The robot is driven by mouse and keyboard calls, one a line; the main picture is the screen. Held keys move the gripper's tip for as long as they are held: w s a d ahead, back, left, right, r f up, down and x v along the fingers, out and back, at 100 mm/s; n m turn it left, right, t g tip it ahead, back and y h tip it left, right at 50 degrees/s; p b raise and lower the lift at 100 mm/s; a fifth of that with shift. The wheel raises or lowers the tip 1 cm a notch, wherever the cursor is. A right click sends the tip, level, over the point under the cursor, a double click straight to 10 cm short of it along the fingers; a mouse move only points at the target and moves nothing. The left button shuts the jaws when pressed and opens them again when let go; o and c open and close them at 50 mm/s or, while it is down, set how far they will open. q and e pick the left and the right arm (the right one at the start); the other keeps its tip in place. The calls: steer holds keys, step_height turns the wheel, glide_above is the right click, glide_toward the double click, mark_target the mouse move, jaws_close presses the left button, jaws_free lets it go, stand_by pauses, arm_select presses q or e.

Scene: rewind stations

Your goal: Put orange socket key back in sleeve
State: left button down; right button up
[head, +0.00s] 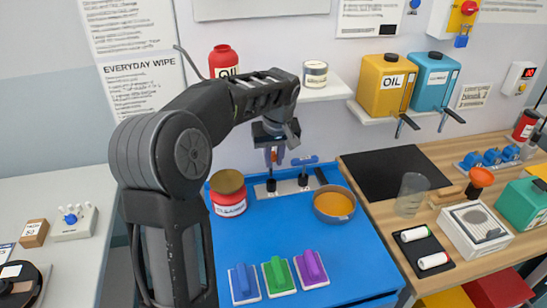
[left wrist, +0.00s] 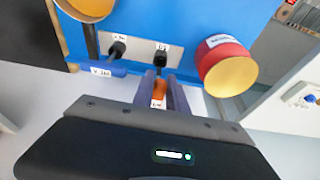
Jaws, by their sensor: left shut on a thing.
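The orange socket key (head: 274,157) is upright between the fingers of my left gripper (head: 273,150), which is shut on it. In the left wrist view, the key's labelled orange handle (left wrist: 159,91) sits between the two fingertips (left wrist: 160,98). Below it is a black sleeve (head: 271,185) on a light metal plate (head: 287,188) at the back of the blue mat. The key is in line with this sleeve; I cannot tell whether its tip is inside. My right gripper is not in view.
A red can with a brown lid (head: 228,193) stands left of the plate. An orange bowl (head: 334,204) stands to its right. Blue, green and purple handled blocks (head: 279,275) lie at the front. The middle of the blue mat (head: 283,230) is clear.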

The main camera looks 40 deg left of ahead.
arm_select(q)
steer(key=shift+f, duration=0.1)
stand_by(0.3)
steer(key=shift+s+d+f+b, duration=0.15)
steer(key=shift+f+b, duration=0.1)
steer(key=shift+b, duration=0.15)
steer(key=shift+f+b, duration=1.65)
steer(key=shift+f, duration=0.45)
stand_by(1.3)
steer(key=c, duration=1.3)
jaws_free()
steer(key=shift+o, duration=0.2)
steer(key=shift+r, duration=0.1)
